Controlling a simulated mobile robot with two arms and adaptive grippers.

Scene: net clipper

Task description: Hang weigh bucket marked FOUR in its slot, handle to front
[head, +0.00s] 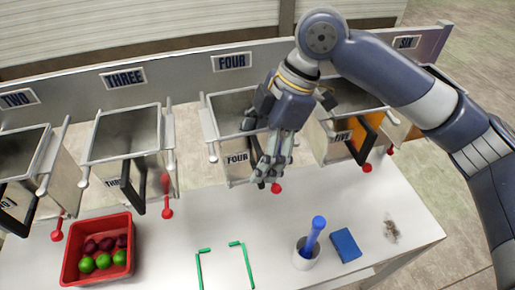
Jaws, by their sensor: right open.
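The weigh bucket marked FOUR (237,170) is a grey metal box with an open top. It hangs upright in the slot below the FOUR plate (231,62) on the rail, with its FOUR label facing front. My right gripper (268,181) is open, pointing down at the front right of this bucket, and covers part of its front and right side. The bucket's handle is mostly hidden behind the gripper. I cannot tell whether the fingers touch the bucket. My left gripper is not in view.
Buckets THREE (117,172) and FIVE (341,138) hang on either side. Red-knobbed levers (167,213) stick out between slots.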

